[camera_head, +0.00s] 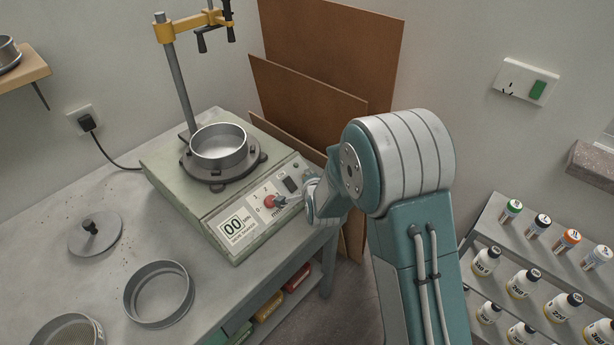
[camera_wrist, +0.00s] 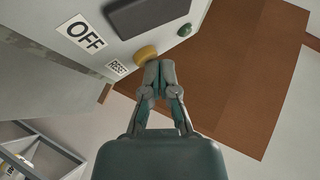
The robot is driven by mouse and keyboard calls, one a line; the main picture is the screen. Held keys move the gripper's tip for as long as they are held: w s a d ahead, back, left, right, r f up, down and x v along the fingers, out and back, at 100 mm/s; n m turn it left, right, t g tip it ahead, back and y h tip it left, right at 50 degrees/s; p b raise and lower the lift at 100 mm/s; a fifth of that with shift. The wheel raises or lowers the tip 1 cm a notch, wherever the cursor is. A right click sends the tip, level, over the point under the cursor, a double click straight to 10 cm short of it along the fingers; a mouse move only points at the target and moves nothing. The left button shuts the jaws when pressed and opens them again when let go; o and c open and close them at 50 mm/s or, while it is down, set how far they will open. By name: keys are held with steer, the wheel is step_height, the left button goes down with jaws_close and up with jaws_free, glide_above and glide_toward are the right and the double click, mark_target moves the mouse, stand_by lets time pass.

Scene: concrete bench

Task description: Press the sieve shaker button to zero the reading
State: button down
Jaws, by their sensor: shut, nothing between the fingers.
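The sieve shaker (camera_head: 165,165) stands on the bench with a metal sieve pan (camera_head: 219,146) on top. In the wrist view, a round yellow button (camera_wrist: 146,53) sits beside a partly cut-off label that seems to read RESET (camera_wrist: 117,67). My gripper (camera_wrist: 160,66) is shut and empty, its fingertips right at the button's edge; I cannot tell whether they touch it. In the head view, my gripper (camera_head: 309,196) is at the panel's right end, and the yellow button is not distinguishable.
The wrist view also shows a black switch (camera_wrist: 148,14), an OFF label (camera_wrist: 82,34) and a green lamp (camera_wrist: 184,30). A lid (camera_head: 95,233) and loose sieve rings (camera_head: 158,293) lie on the bench. Brown boards (camera_head: 330,45) lean behind; a bottle rack (camera_head: 545,250) stands right.

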steer(key=shift+s+d+r, duration=0.3)
steer(key=shift+d+r, duration=0.05)
steer(key=shift+r, duration=0.25)
steer(key=shift+r, duration=0.1)
steer(key=shift+s+d+r, duration=0.25)
steer(key=shift+d+r, duration=0.1)
steer(key=shift+r, duration=0.35)
steer(key=shift+s+d+r, duration=0.3)
steer(key=shift+d+r, duration=0.05)
steer(key=shift+r, duration=0.3)
steer(key=shift+s+d+r, duration=0.25)
steer(key=shift+d+r, duration=0.1)
steer(key=shift+r, duration=0.35)
steer(key=shift+r, duration=0.1)
steer(key=s+d+r+n+g+h, duration=0.1)
steer(key=s+d+r+n+g, duration=0.4)
steer(key=s+d+r, duration=0.65)
steer(key=s+d+r+n+g, duration=0.1)
steer(key=s+n, duration=0.1)
steer(key=s, duration=0.5)
steer(key=s+d+r+n+h, duration=0.1)
steer(key=s+d+n, duration=0.1)
steer(key=s, duration=0.5)
steer(key=s+d+r+n+g+h, duration=0.1)
steer(key=s+n, duration=0.1)
steer(key=s, duration=0.5)
steer(key=shift+s+d+r+n+g, duration=0.25)
steer(key=shift+d+n+g, duration=0.05)
steer(key=shift+d+n, duration=0.1)
